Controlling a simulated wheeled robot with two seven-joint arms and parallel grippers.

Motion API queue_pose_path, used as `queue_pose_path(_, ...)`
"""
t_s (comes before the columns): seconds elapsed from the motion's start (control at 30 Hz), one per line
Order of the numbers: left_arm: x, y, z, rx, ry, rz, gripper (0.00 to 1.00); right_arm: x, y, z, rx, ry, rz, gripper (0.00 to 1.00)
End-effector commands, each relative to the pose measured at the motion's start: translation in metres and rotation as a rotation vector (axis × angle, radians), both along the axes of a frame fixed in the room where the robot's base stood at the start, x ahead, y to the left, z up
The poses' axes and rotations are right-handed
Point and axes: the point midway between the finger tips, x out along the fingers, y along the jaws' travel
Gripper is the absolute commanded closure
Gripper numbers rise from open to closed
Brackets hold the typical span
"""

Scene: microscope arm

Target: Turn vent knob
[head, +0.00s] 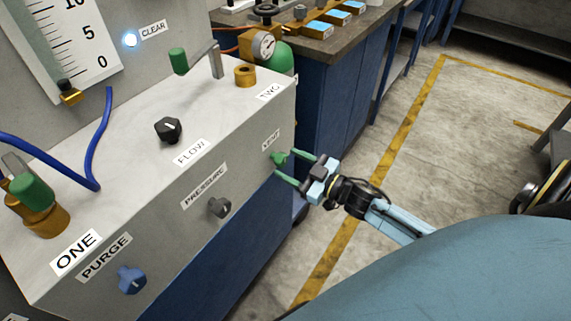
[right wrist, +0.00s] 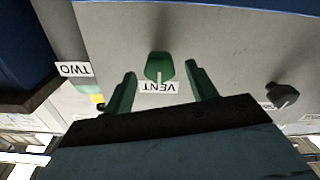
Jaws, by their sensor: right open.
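The green vent knob (head: 279,158) is on the front face of the grey panel box, below its VENT label (head: 271,140). My right gripper (head: 296,167) is at the knob, with its two green fingers open on either side of it. In the right wrist view the knob (right wrist: 159,67) lies between and slightly beyond the spread fingertips of the gripper (right wrist: 161,78), with a gap on each side. The fingers do not appear to touch the knob. My left gripper is not in view.
On the same face are a black pressure knob (head: 219,207) and a blue purge knob (head: 131,279). A blue hose (head: 103,140) runs at the left. Open floor (head: 420,120) lies to the right.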

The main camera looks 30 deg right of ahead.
Motion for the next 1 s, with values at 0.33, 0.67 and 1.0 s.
queue_pose_path(0.33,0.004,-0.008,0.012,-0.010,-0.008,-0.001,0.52,0.021,0.009,-0.001,0.000,0.002,-0.001,0.43)
queue_pose_path(0.67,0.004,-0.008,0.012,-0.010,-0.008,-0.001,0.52,0.021,0.009,0.000,-0.001,0.002,-0.001,0.60)
queue_pose_path(1.0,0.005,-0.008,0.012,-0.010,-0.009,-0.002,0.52,0.020,0.009,0.000,-0.003,0.000,0.001,0.88)
